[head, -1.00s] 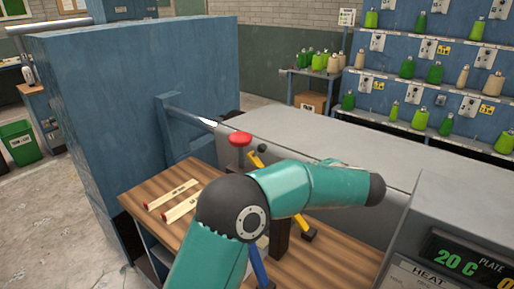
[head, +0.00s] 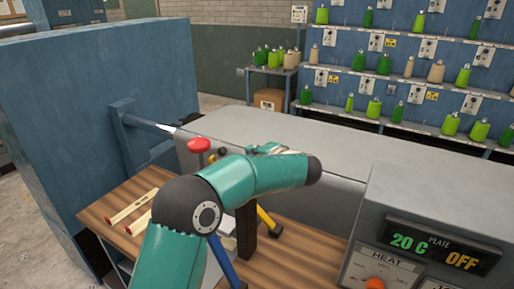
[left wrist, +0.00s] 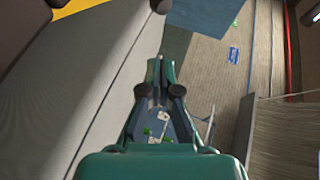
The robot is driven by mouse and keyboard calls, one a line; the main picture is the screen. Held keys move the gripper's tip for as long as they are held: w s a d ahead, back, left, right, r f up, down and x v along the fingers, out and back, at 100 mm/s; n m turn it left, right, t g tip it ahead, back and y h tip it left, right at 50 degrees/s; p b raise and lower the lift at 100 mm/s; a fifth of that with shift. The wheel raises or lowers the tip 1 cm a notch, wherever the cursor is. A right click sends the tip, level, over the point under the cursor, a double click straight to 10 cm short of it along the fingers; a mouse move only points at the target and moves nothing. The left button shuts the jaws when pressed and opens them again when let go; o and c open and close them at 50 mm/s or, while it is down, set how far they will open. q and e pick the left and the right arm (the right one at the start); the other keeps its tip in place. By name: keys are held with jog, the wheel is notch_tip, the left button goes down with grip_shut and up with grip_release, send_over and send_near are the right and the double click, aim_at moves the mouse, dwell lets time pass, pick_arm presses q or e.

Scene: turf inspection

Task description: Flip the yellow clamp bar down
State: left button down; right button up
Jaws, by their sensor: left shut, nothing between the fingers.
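The yellow clamp bar (head: 266,218) is partly hidden behind my left forearm in the head view. Its lower end shows beside a dark upright post (head: 246,232), and a short yellow piece shows above the forearm near a black knob. My left arm crosses in front of the bench. Its gripper is mostly hidden there, but the left wrist view shows the fingers (left wrist: 161,75) shut and empty. A yellow patch at the upper left of the wrist view may be the bar; I cannot tell. My right gripper is not in view.
A red knob (head: 198,145) stands just behind my arm. Pale strips (head: 132,205) lie on the wooden bench (head: 318,262) to the left. A grey control box (head: 420,210) reading 20 C and OFF stands at right. A blue cabinet (head: 60,110) blocks the left.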

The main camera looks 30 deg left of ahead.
aim_at(225, 154)
pick_arm(q)
jog(key=a+f+p, duration=0.2)
jog(key=a+p, duration=0.1)
jog(key=a, duration=0.4)
jog(key=shift+w+a+f, duration=0.25)
jog(key=shift+a+f, duration=0.05)
jog(key=shift+f, duration=0.05)
jog(key=a+f+h, duration=0.2)
jog(key=a, duration=0.1)
jog(key=shift+s+n+g, duration=0.15)
jog(key=shift+n+g, duration=0.15)
jog(key=shift+n, duration=0.1)
jog(key=shift+a+f+h, duration=0.1)
jog(key=shift+a+h, duration=0.1)
jog(key=shift+h, duration=0.1)
